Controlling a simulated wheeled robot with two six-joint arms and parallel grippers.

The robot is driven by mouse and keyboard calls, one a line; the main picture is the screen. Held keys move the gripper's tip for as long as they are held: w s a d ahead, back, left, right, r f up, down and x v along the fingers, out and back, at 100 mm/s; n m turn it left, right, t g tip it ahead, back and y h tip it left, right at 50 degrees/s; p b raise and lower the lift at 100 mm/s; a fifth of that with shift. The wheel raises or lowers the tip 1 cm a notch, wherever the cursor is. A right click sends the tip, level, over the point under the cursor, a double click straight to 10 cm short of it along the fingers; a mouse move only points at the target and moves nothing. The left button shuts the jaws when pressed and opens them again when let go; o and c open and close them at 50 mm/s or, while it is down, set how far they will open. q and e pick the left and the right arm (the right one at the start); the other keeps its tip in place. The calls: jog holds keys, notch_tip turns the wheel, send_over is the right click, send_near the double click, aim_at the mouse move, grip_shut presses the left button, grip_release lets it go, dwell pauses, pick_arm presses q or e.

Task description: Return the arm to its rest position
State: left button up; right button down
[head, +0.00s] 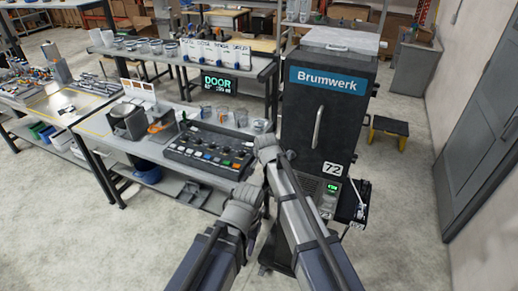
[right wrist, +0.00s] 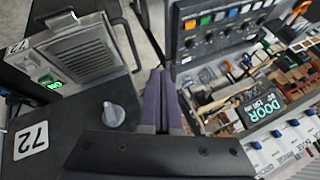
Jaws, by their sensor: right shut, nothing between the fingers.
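My right arm reaches up the middle of the head view, its end (head: 267,148) between the control box and the dark Brumwerk cabinet (head: 325,120). In the right wrist view the right gripper's two dark purple fingers (right wrist: 163,75) lie together, shut and empty. My left arm comes in from the bottom, its end (head: 241,203) in front of the bench's near right corner. Its fingers cannot be made out. Neither arm visibly holds anything.
The control box (head: 208,148) with knobs and coloured buttons sits on the bench (head: 95,125). Several clear cups (head: 222,115) stand behind it, near a lit DOOR display (head: 219,84). A small yellow-legged stool (head: 388,129) stands right of the cabinet. The floor (head: 390,200) at right is clear.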

jog(key=shift+d, duration=0.1)
jog(key=s+d+f+n+g, duration=0.1)
jog(key=s+d+n+g, duration=0.1)
jog(key=s+d, duration=0.55)
jog(key=s+d+f+n+g+h, duration=0.1)
jog(key=s+d+f+n+g, duration=0.3)
jog(key=s, duration=0.7)
jog(key=s+d+r+n, duration=0.1)
jog(key=s+d, duration=0.6)
jog(key=s, duration=0.2)
pick_arm(q)
notch_tip(320, 180, down, 15)
jog(key=b, duration=1.4)
jog(key=shift+r+b, duration=0.2)
jog(key=shift+b, duration=0.1)
pick_arm(e)
jog(key=s+a+f+n+g+h, duration=0.1)
jog(key=s+a+f+n, duration=0.3)
jog(key=a+f, duration=0.7)
notch_tip(320, 180, down, 4)
jog(key=shift+s+a+r+g, duration=0.1)
jog(key=shift+s+a+g, duration=0.15)
jog(key=shift+s, duration=0.75)
pick_arm(q)
jog(key=shift+c, duration=0.2)
